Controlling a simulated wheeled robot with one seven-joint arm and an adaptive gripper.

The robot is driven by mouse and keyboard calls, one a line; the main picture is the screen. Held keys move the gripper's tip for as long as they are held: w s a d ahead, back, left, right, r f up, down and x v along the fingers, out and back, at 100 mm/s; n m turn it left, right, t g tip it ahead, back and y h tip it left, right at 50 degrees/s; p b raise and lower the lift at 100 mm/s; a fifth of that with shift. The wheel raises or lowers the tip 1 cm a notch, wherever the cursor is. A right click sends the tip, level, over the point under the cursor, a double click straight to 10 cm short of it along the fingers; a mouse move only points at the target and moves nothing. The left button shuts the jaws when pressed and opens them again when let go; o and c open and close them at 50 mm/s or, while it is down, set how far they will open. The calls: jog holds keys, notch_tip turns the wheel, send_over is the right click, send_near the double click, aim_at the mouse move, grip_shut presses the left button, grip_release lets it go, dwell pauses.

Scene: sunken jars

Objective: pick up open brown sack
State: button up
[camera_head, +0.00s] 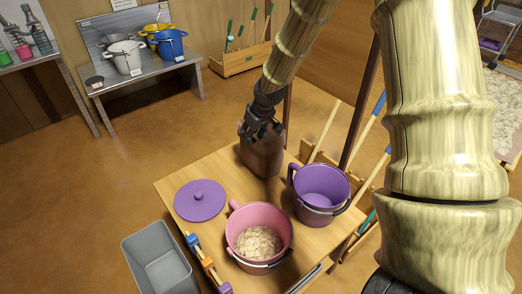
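A dark brown sack (262,158) stands upright on the wooden table near its back edge in the head view. My gripper (260,132), black at the end of my arm, is right at the top of the sack, pointing down. Its fingers overlap the sack's upper rim in the picture. The sack's mouth is largely hidden by the gripper. I cannot tell whether the fingers are closed on the rim or only close to it.
On the table (172,184) are a purple lid (200,200), a pink pot (283,222) with pale flakes, and a purple pot (321,184) close to the sack's right. A grey bin (143,247) stands front left. Poles (322,130) lean behind the purple pot.

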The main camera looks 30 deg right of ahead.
jog(key=b+x, duration=0.1)
jog(key=x, duration=0.7)
jog(key=shift+w+d+r, duration=0.15)
jog(key=shift+w, duration=0.1)
dwell(0.4)
grip_shut()
